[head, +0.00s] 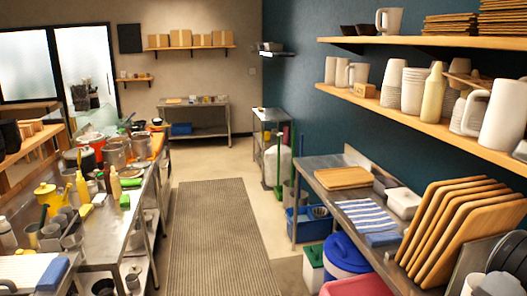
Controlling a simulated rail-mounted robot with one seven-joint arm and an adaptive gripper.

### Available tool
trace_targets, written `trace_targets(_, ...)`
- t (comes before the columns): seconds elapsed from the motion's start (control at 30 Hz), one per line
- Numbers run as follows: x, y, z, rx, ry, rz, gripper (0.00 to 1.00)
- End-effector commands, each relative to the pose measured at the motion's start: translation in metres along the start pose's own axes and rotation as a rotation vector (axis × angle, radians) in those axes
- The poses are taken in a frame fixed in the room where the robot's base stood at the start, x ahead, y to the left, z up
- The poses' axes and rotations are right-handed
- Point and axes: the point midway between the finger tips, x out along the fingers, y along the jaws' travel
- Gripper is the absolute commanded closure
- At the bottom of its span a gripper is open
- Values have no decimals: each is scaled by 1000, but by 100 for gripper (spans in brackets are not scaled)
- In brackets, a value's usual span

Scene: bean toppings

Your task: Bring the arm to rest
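My arm and gripper do not show in the head view, so I cannot see how the arm stands or what the gripper holds. The view looks down a kitchen aisle with a grey ribbed floor mat (216,240) along the middle.
A crowded steel counter (98,249) with bottles and pots runs along the left. A steel table (330,178) on the right holds cutting boards (452,232) and a striped cloth (366,215). Shelves (430,107) with cups project above it. The aisle between is clear.

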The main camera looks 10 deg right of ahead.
Motion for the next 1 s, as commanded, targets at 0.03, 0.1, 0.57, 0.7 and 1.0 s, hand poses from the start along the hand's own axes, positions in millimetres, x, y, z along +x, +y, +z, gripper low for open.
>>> trace_targets(0.03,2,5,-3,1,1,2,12)
trace_targets(0.1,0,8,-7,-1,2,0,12)
trace_targets(0.57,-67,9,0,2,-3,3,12)
trace_targets(0.7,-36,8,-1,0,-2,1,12)
trace_targets(1.0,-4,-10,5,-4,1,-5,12)
